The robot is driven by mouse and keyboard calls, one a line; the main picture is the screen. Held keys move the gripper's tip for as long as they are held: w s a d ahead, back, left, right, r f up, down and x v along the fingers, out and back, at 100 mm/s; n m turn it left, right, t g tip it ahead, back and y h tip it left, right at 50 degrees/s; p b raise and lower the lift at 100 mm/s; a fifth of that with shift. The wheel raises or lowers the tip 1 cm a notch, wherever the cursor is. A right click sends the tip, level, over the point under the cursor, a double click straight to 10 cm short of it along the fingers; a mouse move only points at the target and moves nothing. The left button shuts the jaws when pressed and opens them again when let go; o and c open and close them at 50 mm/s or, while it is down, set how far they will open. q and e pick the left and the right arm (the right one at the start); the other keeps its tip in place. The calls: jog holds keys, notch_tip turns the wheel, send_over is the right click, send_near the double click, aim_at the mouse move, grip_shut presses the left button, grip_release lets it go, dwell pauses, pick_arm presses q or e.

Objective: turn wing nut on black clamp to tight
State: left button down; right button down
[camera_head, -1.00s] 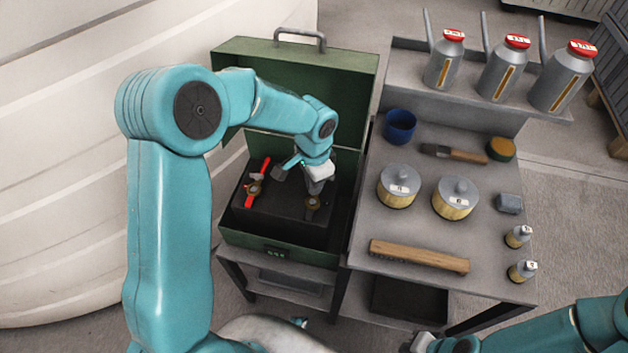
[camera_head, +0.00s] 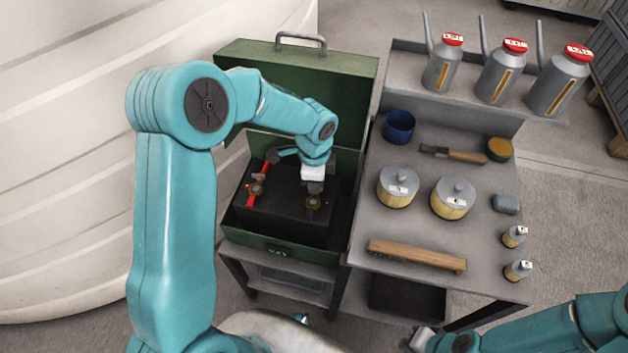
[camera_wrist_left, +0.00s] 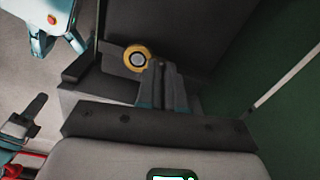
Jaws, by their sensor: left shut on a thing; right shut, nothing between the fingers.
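An open green box (camera_head: 270,245) holds a black battery (camera_head: 285,210). The black clamp (camera_head: 312,203) is on the battery's right side, with a brass-coloured ring that also shows in the left wrist view (camera_wrist_left: 137,58). My left gripper (camera_head: 314,189) points down at the black clamp, its fingers close together beside the ring in the left wrist view (camera_wrist_left: 160,75). It is shut on the wing nut, which the fingers mostly hide. A red clamp (camera_head: 252,192) sits on the battery's left side. My right gripper (camera_head: 420,340) is shut and empty at the bottom edge.
The box's raised lid (camera_head: 300,70) stands behind my left arm. The grey bench (camera_head: 410,225) to the right holds a blue cup (camera_head: 398,127), two lidded pots, a wooden brush (camera_head: 417,256) and small bottles. Oil cans (camera_head: 503,72) stand on its back shelf.

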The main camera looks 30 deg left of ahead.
dwell(0.4)
pick_arm(q)
jog(key=c, duration=1.3)
grip_release()
jog(key=shift+w, duration=0.1)
jog(key=shift+o, duration=0.2)
notch_tip(320, 180, up, 16)
jog(key=p, duration=0.1)
jog(key=shift+r, duration=0.2)
jog(key=shift+s, duration=0.2)
